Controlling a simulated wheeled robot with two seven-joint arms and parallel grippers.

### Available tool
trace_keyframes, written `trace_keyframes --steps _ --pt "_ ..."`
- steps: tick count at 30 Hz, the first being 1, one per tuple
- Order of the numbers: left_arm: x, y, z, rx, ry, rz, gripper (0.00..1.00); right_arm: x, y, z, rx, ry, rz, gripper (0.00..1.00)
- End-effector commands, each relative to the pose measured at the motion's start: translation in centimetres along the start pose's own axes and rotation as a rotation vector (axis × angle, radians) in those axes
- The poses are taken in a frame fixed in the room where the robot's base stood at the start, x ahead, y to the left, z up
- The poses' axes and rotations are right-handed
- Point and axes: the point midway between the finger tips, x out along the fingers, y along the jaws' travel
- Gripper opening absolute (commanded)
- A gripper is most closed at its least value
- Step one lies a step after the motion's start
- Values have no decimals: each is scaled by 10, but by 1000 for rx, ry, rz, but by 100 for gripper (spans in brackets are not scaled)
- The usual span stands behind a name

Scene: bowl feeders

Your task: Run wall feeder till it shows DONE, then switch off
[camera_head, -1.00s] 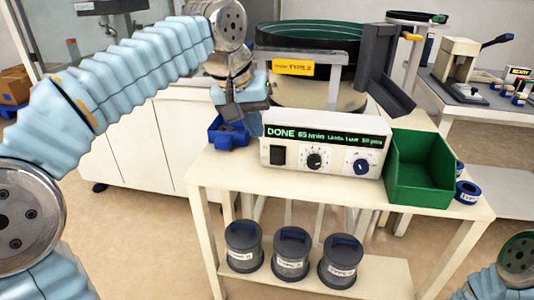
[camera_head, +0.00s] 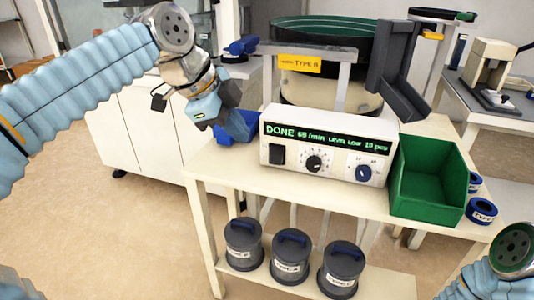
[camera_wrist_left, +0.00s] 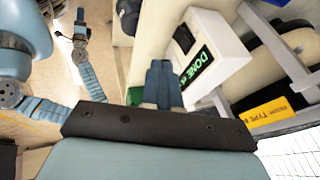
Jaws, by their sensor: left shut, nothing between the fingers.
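The bowl feeder (camera_head: 322,90) with a yellow TYPE label stands behind the white control box (camera_head: 325,146) on the cream table. The box's green display (camera_head: 327,136) reads DONE, 65 /min, LEVEL LOW and 10 pcs. Its black switch (camera_head: 277,154) is at the left of the front, with a black knob and a blue knob to the right. My left gripper (camera_head: 240,125) is shut and empty, left of the box and apart from it. The wrist view shows its fingers (camera_wrist_left: 162,84) and the box (camera_wrist_left: 205,55). My right arm shows at the lower right; its gripper is out of frame.
A green bin (camera_head: 430,178) stands right of the box, under the dark chute (camera_head: 398,75). Several lidded canisters (camera_head: 291,258) stand on the lower shelf.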

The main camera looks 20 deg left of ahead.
Motion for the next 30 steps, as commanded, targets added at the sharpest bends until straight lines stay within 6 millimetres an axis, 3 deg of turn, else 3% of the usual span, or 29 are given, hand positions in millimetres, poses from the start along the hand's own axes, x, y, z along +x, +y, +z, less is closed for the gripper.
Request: trace_keyframes --steps 8,23,30 --pt "7 0 0 -2 -1 2 0 2 0 0 0 0 0 43" --pt "104 1 1 -3 -1 4 0 19 5 1 -1 -5 -4 43" --pt "122 -24 4 -3 -1 2 0 16 4 1 -1 -5 -4 43"
